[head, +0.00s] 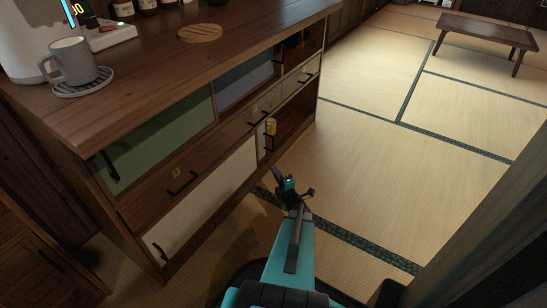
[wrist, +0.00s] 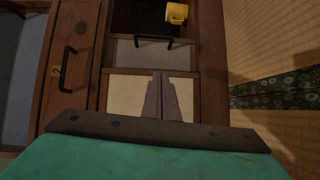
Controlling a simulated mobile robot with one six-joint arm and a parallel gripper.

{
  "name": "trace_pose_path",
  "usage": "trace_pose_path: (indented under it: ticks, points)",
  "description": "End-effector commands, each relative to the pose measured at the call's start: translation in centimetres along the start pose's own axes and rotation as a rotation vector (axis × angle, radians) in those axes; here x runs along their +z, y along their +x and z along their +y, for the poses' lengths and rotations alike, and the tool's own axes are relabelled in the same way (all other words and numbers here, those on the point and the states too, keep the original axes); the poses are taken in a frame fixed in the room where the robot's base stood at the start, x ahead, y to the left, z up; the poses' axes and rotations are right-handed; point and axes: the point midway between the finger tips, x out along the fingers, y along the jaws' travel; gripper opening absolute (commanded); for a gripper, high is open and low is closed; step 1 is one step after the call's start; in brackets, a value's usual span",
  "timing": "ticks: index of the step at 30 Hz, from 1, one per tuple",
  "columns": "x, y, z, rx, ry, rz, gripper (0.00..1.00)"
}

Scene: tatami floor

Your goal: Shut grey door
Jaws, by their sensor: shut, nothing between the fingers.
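The cabinet's lower row has a narrow grey panel with a black handle, which I take to be the grey door (wrist: 130,53). In the head view its strip (head: 262,144) shows between the cream panel (head: 207,208) and an open dark compartment (head: 293,122). The door stands open, with its visible part beside the cream panel. My gripper (wrist: 162,75) is shut and empty, its fingertips over the cream panel just short of the grey door in the wrist view. In the head view my gripper (head: 278,173) is in front of the cabinet. I cannot tell whether it touches anything.
A yellow mug (head: 270,127) is at the open compartment; it also shows in the wrist view (wrist: 176,13). Above are drawers, a green panel (head: 160,135) and a blue-grey panel (head: 245,78). The tatami floor (head: 360,160) to the right is clear. A low table (head: 487,30) stands far off.

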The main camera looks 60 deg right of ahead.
Motion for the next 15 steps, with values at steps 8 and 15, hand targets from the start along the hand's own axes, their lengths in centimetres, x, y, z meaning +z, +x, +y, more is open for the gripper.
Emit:
trace_pose_path:
  ticks: [8,15]
  points:
    - [1.8,-1.0,0.7,0.061,-0.068,0.026,0.0]
    - [1.8,-1.1,0.7,0.062,-0.069,0.026,0.0]
